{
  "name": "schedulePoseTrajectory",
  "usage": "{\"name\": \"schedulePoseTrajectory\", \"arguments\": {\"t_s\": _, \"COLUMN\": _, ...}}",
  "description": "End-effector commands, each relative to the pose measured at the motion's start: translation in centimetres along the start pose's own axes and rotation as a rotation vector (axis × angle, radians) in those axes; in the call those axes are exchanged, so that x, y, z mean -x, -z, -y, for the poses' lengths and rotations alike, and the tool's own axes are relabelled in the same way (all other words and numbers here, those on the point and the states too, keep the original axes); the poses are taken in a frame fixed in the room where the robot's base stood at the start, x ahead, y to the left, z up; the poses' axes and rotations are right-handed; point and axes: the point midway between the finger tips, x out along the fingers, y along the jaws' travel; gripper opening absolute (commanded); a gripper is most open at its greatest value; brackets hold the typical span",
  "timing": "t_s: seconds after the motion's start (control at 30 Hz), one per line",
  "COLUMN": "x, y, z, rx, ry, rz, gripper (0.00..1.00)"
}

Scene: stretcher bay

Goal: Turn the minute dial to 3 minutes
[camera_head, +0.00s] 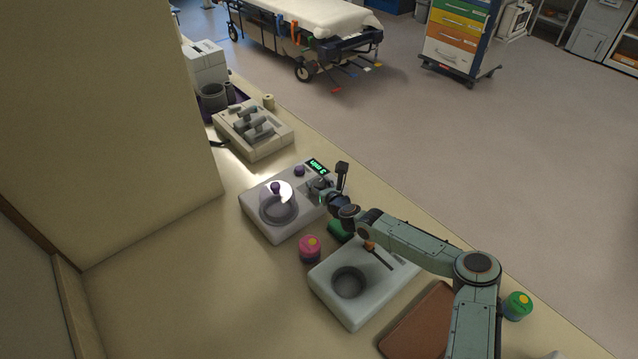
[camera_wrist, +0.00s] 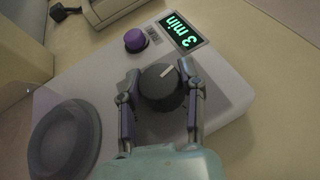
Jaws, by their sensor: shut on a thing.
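The minute dial (camera_wrist: 161,88) is a dark round knob with a white pointer mark, on the pale machine (camera_head: 258,205). My gripper (camera_wrist: 160,90) is shut on the dial, one finger on each side of it; in the head view my gripper (camera_head: 322,188) is at the machine's right part. The pointer mark points up and slightly right in the wrist view. The green display (camera_wrist: 181,30) reads "3 min". It also shows in the head view (camera_head: 317,167). A purple knob (camera_wrist: 135,40) sits beside the display, apart from my gripper.
A round grey well (camera_wrist: 66,143) is on the machine's left part. A pink-lidded jar (camera_head: 310,249) and a white unit with a dark round well (camera_head: 345,312) stand nearer. A tray with grey cylinders (camera_head: 252,135) stands behind. The counter at the left front is clear.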

Motion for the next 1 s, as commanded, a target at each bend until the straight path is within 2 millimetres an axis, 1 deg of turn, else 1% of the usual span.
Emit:
{"name": "schedulePoseTrajectory", "arguments": {"t_s": 0.2, "x": -0.03, "y": -0.02, "z": 0.07, "rx": 0.050, "ry": -0.116, "rz": -0.005, "gripper": 0.02}}
{"name": "schedulePoseTrajectory", "arguments": {"t_s": 0.53, "x": 0.02, "y": 0.00, "z": 0.02, "rx": 0.055, "ry": -0.130, "rz": -0.005, "gripper": 0.02}}
{"name": "schedulePoseTrajectory", "arguments": {"t_s": 0.57, "x": 0.02, "y": 0.00, "z": 0.01, "rx": 0.055, "ry": -0.130, "rz": -0.006, "gripper": 0.48}}
{"name": "schedulePoseTrajectory", "arguments": {"t_s": 0.6, "x": 0.02, "y": 0.00, "z": 0.01, "rx": 0.055, "ry": -0.130, "rz": -0.006, "gripper": 0.60}}
{"name": "schedulePoseTrajectory", "arguments": {"t_s": 0.63, "x": 0.02, "y": 0.01, "z": 0.01, "rx": 0.055, "ry": -0.130, "rz": -0.006, "gripper": 0.65}}
{"name": "schedulePoseTrajectory", "arguments": {"t_s": 0.9, "x": 0.05, "y": 0.00, "z": 0.00, "rx": 0.055, "ry": -0.130, "rz": -0.006, "gripper": 0.65}}
{"name": "schedulePoseTrajectory", "arguments": {"t_s": 1.0, "x": 0.38, "y": -0.03, "z": 0.07, "rx": 0.055, "ry": -0.130, "rz": -0.006, "gripper": 0.65}}
